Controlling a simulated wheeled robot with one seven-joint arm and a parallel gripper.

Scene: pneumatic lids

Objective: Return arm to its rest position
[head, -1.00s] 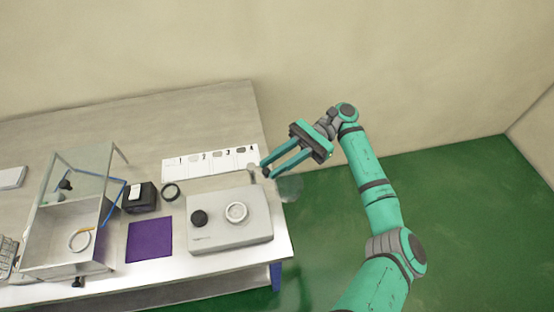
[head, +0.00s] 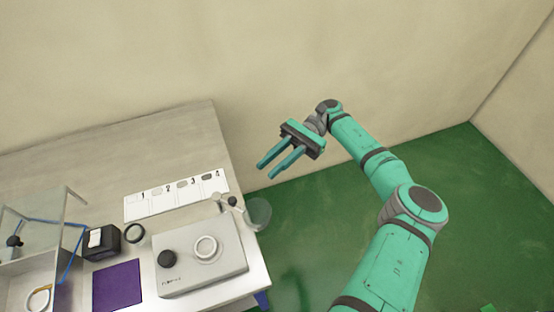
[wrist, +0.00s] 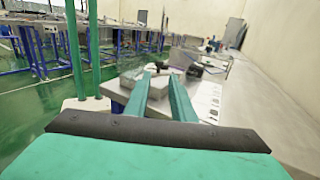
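My gripper (head: 268,171) is off the right end of the table, in front of the wall, at the end of my teal arm. Its two fingers are parallel with a gap between them, and nothing is held. In the wrist view the two fingers (wrist: 158,84) point towards the blurred table, with a gap between them.
Green floor is open at right.

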